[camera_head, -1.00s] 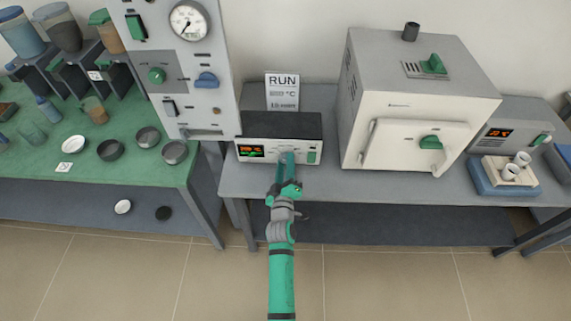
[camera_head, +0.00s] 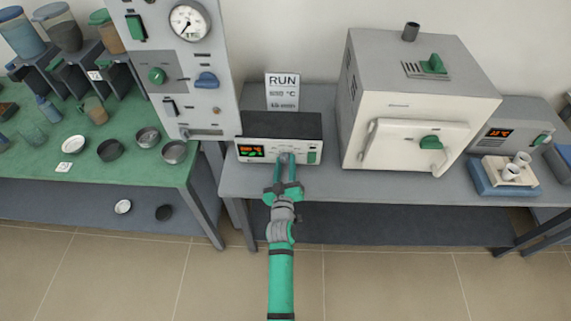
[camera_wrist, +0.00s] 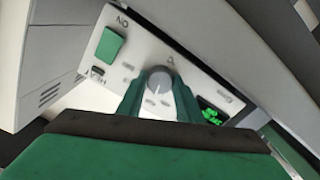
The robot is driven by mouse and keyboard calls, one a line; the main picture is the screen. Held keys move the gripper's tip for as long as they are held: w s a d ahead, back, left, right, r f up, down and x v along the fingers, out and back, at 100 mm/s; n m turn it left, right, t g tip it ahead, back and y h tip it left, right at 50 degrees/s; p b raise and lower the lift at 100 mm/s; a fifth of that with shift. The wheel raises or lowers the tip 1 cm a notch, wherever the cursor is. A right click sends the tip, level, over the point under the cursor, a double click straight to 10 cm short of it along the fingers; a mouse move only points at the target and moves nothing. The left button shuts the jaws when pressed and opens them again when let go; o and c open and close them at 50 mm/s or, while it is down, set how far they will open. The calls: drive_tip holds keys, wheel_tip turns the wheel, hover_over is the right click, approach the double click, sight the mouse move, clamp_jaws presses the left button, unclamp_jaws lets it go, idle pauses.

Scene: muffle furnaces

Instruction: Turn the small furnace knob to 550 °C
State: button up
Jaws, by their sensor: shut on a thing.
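The small furnace controller (camera_head: 279,146) is a dark-topped box with a white front panel on the grey bench. Its round grey knob (camera_wrist: 159,81) has a light pointer line. The two green fingers of my gripper (camera_wrist: 158,92) are shut on the knob, one on each side. In the head view my gripper (camera_head: 287,160) reaches the panel from the front, and its fingers partly cover the panel marks. The lit display (camera_head: 251,151) left of the knob shows orange and green digits too small to read. A green switch (camera_wrist: 109,45) also sits on the panel.
A white RUN card (camera_head: 282,91) stands behind the controller. The big pale furnace (camera_head: 415,100) stands close on the right, its door shut. A tall grey gauge panel (camera_head: 187,65) rises at the left. Dishes and jars sit on the green table (camera_head: 50,130).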

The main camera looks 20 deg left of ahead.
drive_tip(key=o, duration=1)
drive_tip(key=shift+o, duration=0.2)
drive_tip(key=shift+s, duration=0.1)
drive_tip(key=v, duration=1)
drive_tip(key=shift+s, duration=0.35)
drive_tip(key=shift+d, duration=0.1)
